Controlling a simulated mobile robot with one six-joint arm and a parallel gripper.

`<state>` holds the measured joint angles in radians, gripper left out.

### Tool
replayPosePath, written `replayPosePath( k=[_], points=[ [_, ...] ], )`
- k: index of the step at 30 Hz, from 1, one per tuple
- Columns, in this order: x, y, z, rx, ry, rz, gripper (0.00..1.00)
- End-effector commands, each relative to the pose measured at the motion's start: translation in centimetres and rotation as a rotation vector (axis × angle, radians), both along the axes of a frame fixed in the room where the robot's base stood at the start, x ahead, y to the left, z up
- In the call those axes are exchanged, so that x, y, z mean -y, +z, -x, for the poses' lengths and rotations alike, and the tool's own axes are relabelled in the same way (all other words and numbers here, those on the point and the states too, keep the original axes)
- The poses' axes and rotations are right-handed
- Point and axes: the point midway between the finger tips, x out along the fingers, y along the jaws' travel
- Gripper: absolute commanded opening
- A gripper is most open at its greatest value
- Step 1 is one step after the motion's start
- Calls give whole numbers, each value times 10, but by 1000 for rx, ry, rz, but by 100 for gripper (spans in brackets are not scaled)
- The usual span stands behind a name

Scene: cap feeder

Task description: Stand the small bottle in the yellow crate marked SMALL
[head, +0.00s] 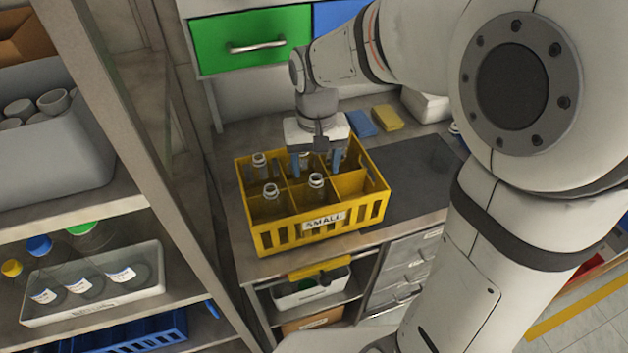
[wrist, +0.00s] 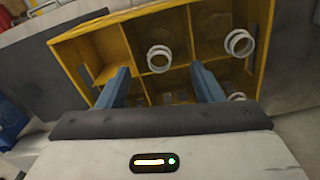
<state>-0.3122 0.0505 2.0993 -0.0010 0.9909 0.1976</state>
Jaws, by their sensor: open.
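The yellow crate marked SMALL (head: 262,224) stands on the bench, and its rim shows in the wrist view (wrist: 84,36). Clear, uncapped bottles stand upright in several compartments: front left (head: 270,194), front middle (head: 316,184) and back left (head: 259,164). Another bottle (head: 305,158) is in the back middle, partly hidden below my gripper (head: 316,167). My gripper points down over the crate, its blue fingers spread and reaching in around that area. In the wrist view nothing is clearly clamped between the fingers (wrist: 161,84). The right-hand compartments look empty in the head view.
A grey mat (head: 415,165) lies right of the crate. Blue (head: 361,122) and yellow (head: 387,117) blocks lie behind it. A green drawer (head: 250,40) hangs above. At left, a shelf holds a white tray (head: 95,303) of capped bottles and a grey bin (head: 45,150) of cups.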

Motion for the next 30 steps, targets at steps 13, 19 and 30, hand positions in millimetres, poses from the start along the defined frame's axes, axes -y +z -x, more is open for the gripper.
replayPosePath(
  k=[13, 19, 30],
  points=[
    [6, 36, 4, 8, -5, -3, 60],
    [54, 47, 41, 91, -48, -21, 60],
    [118, 36, 123, 250, -115, -16, 60]
  ],
)
